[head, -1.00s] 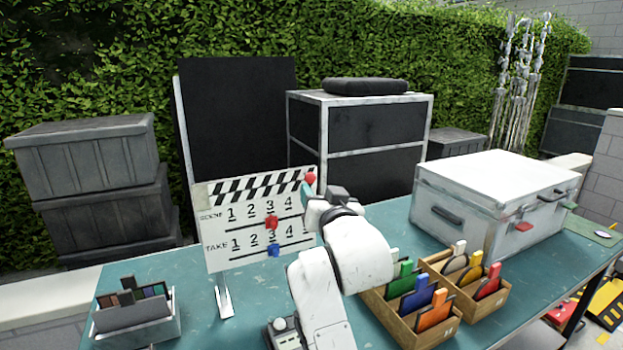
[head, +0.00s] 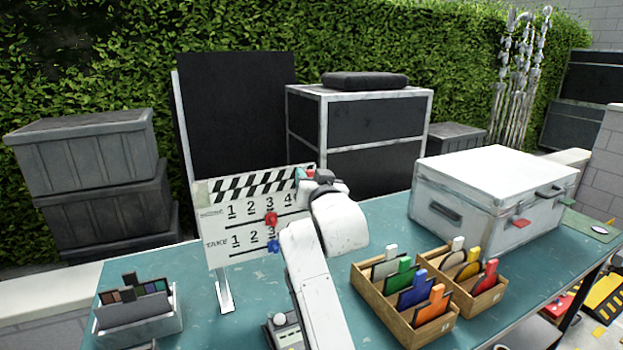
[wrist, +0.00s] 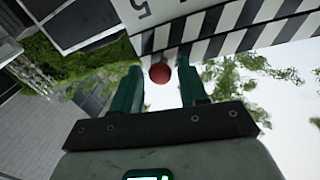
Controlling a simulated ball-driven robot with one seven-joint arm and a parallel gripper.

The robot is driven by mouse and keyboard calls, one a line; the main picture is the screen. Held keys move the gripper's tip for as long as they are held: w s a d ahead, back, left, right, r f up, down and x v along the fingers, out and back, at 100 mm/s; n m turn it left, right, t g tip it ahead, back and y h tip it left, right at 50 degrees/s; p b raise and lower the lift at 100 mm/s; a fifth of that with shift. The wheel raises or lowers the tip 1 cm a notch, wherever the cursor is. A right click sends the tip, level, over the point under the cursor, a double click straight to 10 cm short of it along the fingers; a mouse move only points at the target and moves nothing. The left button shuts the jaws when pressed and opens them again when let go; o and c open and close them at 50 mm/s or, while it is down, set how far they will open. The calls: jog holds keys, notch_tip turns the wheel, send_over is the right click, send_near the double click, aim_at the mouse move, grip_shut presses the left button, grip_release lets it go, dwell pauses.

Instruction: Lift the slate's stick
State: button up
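The white slate (head: 222,240) stands upright on a small metal stand on the table, with a black-and-white striped stick (head: 250,184) along its top. The stick lies down along the board. A red ball knob (wrist: 160,74) is at the stick's end, at the slate's upper right. My gripper (wrist: 159,82) is open, its two green fingers on either side of the knob. A gap shows between the knob and each finger. In the head view, my arm hides the slate's lower right, and the gripper largely covers the knob.
Red and blue markers (head: 271,218) sit on the slate's face. Wooden boxes (head: 436,325) with coloured tabs stand right of my arm. A silver case (head: 490,190) is at the back right. A grey tray (head: 150,322) is at the front left. Teal table shows between them.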

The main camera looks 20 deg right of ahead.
grip_shut()
dwell(0.4)
jog(key=shift+r+p, duration=0.3)
jog(key=shift+r, duration=0.25)
jog(key=a+r+n+p, duration=0.2)
jog(key=r+n, duration=0.2)
jog(key=r, duration=0.2)
jog(key=a+r+n+t+p, duration=0.1)
jog(key=a+r+n+p, duration=0.2)
jog(key=r, duration=0.4)
jog(key=shift+r+n+t+p, duration=0.25)
jog(key=shift+n+t+p, duration=0.1)
jog(key=shift+n, duration=0.15)
jog(key=shift+a, duration=0.1)
jog(key=shift+o, duration=1)
grip_release()
jog(key=b+v, duration=0.2)
jog(key=v, duration=0.8)
jog(key=shift+s, duration=0.4)
